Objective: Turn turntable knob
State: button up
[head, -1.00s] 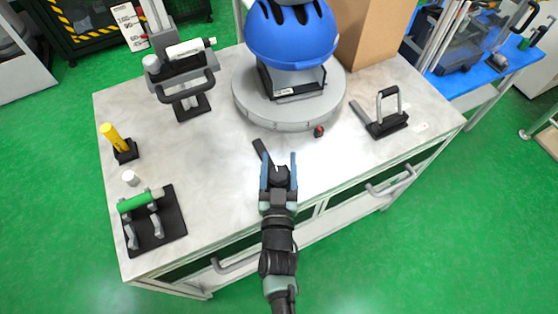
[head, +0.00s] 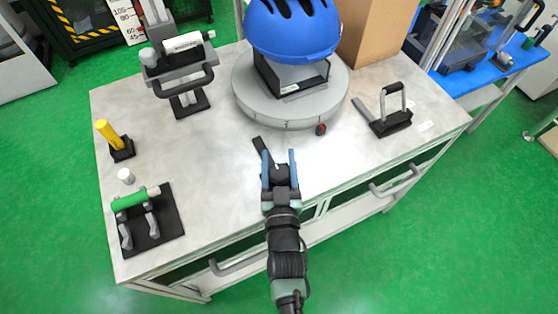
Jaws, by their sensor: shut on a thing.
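The round grey turntable (head: 260,112) sits at the back middle of the bench. A small red knob (head: 321,129) is at its front right edge. A blue helmet (head: 290,30) rests over a black and grey stand (head: 306,79) on the turntable. My gripper (head: 279,157) is in front of the turntable, near the bench's front edge, apart from the knob and to its lower left. Its blue fingers are around a small dark object (head: 280,172), which they hold. A dark strip (head: 261,147) shows by the left fingertip; I cannot tell if it belongs to that object.
A grey bench top (head: 215,160) carries a lever device (head: 184,70) at back left, a yellow handle (head: 108,131), a white cylinder (head: 126,176), a green-handled clamp (head: 129,199) and a black-handled fixture (head: 390,121) at right. A cardboard box (head: 378,35) stands behind. Bench space left of my gripper is clear.

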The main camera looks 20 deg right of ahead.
jog(key=o, duration=1.4)
jog(key=shift+c, duration=0.2)
jog(key=shift+s, duration=0.15)
jog(key=v, duration=1.2)
jog(key=shift+s+a, duration=0.15)
jog(key=shift+s, duration=0.2)
